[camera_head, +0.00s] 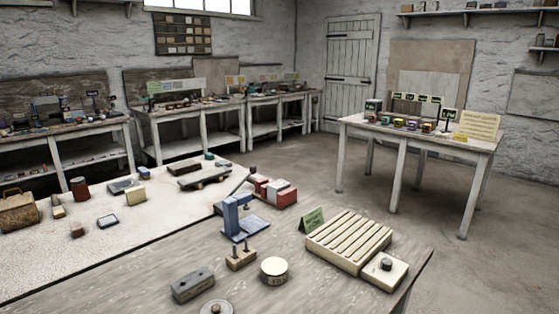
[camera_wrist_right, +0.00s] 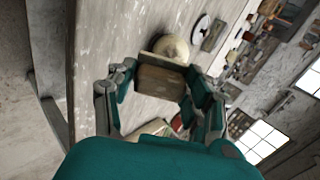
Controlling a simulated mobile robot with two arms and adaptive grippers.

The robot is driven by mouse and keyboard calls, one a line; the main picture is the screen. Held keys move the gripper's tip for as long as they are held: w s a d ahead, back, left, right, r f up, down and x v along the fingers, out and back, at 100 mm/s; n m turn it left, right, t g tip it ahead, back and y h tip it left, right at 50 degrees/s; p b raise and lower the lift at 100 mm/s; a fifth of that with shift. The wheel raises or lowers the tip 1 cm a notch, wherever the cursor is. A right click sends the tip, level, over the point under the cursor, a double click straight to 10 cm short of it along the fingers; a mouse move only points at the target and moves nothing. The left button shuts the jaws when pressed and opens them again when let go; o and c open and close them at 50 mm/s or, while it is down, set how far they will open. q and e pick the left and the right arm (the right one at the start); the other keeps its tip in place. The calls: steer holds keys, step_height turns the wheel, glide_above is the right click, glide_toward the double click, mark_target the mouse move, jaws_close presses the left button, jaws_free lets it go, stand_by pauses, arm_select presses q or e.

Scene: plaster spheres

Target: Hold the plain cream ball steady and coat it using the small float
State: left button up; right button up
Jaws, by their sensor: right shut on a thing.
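In the right wrist view a rounded cream thing, which looks like the plain cream ball (camera_wrist_right: 173,46), sits just beyond my right gripper (camera_wrist_right: 160,84). The gripper's teal fingers stand on either side of a brown block with a thin tan edge, which looks like the small float (camera_wrist_right: 160,82). The gripper is shut on it. The float's far edge overlaps the ball in this view; I cannot tell whether they touch. Neither gripper shows in the head view, and I cannot make out the ball there. My left gripper is not in view.
On the near table, the head view shows a round cream tin-like thing (camera_head: 274,271), a grey block (camera_head: 193,285), a knobbed disc (camera_head: 216,308), a blue stand (camera_head: 238,218), a slatted rack (camera_head: 348,240) and a green card (camera_head: 311,220). Bare wood lies around the tin-like thing.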

steer(key=shift+m+t, duration=0.5)
steer(key=shift+t, duration=0.1)
steer(key=x, duration=0.3)
steer(key=r+x, duration=0.1)
steer(key=x, duration=0.1)
steer(key=shift+w+a, duration=0.3)
steer(key=shift+a, duration=0.1)
steer(key=shift+w+a+f, duration=0.2)
steer(key=shift+f, duration=0.15)
